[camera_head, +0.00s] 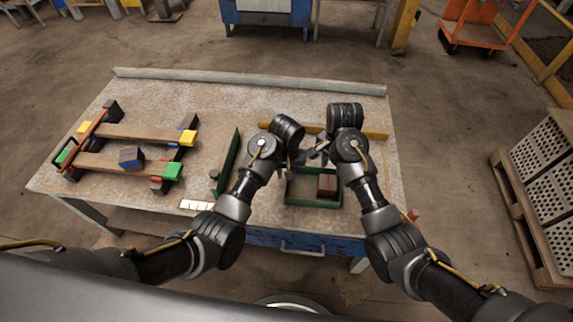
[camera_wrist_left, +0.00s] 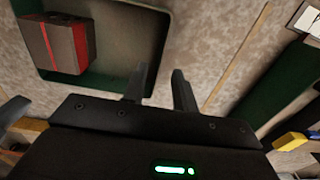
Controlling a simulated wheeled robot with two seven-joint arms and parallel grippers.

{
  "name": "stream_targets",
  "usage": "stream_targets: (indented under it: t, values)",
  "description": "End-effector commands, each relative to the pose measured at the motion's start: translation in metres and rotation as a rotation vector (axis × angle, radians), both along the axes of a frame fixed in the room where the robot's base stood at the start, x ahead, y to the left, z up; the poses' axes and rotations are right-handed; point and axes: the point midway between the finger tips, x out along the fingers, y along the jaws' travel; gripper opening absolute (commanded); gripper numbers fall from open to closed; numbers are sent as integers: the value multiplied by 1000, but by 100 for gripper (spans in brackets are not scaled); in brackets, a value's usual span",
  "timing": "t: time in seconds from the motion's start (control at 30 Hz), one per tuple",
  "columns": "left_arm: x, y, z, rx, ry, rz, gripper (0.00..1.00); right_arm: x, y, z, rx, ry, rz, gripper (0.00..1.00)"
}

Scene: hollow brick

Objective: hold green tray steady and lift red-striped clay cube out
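The green tray (camera_head: 313,204) lies near the table's front edge. The clay cube with a red stripe (camera_head: 326,185) sits inside it at the right; both also show in the left wrist view, the cube (camera_wrist_left: 62,45) at upper left and the tray rim (camera_wrist_left: 165,40) beside it. My left gripper (camera_wrist_left: 160,82) is open, its two fingers apart at the tray's rim, one on each side of the wall as seen from the wrist; contact cannot be told. My right gripper (camera_head: 318,152) looks open and empty, behind and above the tray. The wrists partly hide the tray's far side.
A long dark green piece (camera_head: 228,160) stands left of the tray. A wooden rack (camera_head: 130,145) with coloured end blocks fills the table's left. A yellow strip (camera_head: 375,132) lies behind my wrists. The back of the table is clear.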

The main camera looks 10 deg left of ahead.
Motion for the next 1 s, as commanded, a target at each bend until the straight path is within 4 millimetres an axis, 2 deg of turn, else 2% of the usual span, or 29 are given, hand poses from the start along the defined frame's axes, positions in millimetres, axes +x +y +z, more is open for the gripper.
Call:
stream_targets:
  t: [0.1, 0.3, 0.47, 0.73, 0.93, 1.0]
  values:
    - [0, 1, -21, 3, 2, -2, 28, 0, 0, 0, 0, 0, 0, 36]
    - [0, 0, -45, 2, 0, -2, 28, 0, 0, 0, 0, 0, 0, 36]
    - [0, 0, -53, 1, -1, -2, 28, 0, 0, 0, 0, 0, 0, 36]
    - [0, 0, -55, 1, -2, -1, 28, 0, 0, 0, 0, 0, 0, 36]
    - [0, 0, -55, 1, -1, -1, 3, 0, 0, 0, 0, 0, 0, 36]
    - [0, 0, -55, 1, -1, -1, 0, 0, 0, 0, 0, 0, 0, 36]
